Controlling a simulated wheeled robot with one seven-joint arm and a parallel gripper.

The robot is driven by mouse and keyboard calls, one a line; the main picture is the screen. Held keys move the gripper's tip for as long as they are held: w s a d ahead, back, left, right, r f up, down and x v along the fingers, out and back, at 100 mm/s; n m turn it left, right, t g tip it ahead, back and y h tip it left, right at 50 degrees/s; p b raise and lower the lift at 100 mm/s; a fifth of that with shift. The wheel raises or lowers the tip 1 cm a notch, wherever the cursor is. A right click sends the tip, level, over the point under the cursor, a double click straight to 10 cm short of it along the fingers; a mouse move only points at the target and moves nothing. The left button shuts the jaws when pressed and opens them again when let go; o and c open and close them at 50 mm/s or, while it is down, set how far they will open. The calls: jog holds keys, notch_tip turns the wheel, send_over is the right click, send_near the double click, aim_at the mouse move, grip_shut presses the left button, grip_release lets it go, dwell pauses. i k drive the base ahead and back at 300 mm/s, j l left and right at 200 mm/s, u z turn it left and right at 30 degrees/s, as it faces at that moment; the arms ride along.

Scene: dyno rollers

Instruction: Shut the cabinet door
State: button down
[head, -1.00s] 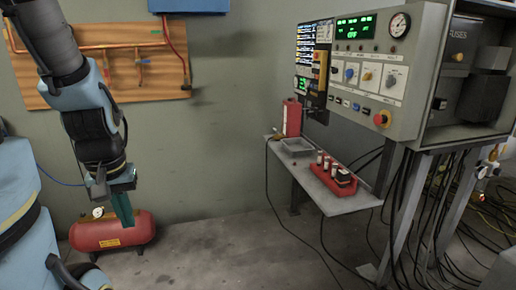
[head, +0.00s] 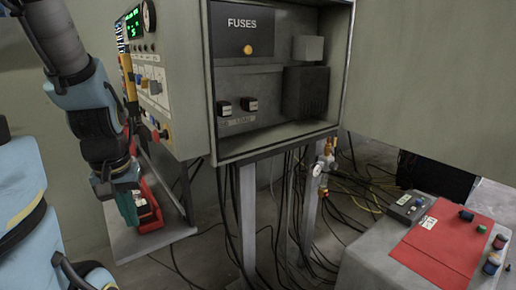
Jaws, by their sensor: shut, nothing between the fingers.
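The grey cabinet (head: 345,60) stands open in the middle of the head view, with its inside showing. Its door (head: 430,90) looks to be the large plain grey-green panel to the right of the opening, swung wide and cut off by the top and right picture edges. No handle shows on it. My gripper (head: 127,208) is at the left, pointing down, shut and empty. It is well left of the door and in front of the side shelf in the picture.
A fuse box (head: 247,32) and dark blocks sit inside the cabinet. The control panel (head: 160,90) and a shelf (head: 155,240) with a red holder are at left. Cables hang underneath.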

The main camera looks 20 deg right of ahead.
aim_at(435, 80)
jog(key=l+z, duration=0.3)
jog(key=i+l+z, duration=0.15)
jog(key=l+z, duration=0.15)
jog(key=i+l+z, duration=0.15)
jog(key=l+z, duration=0.15)
jog(key=l, duration=0.15)
jog(key=i+l+z, duration=0.15)
jog(key=l+z, duration=0.25)
jog(key=z, duration=0.25)
jog(key=k+l+z, duration=0.1)
jog(key=z, duration=0.2)
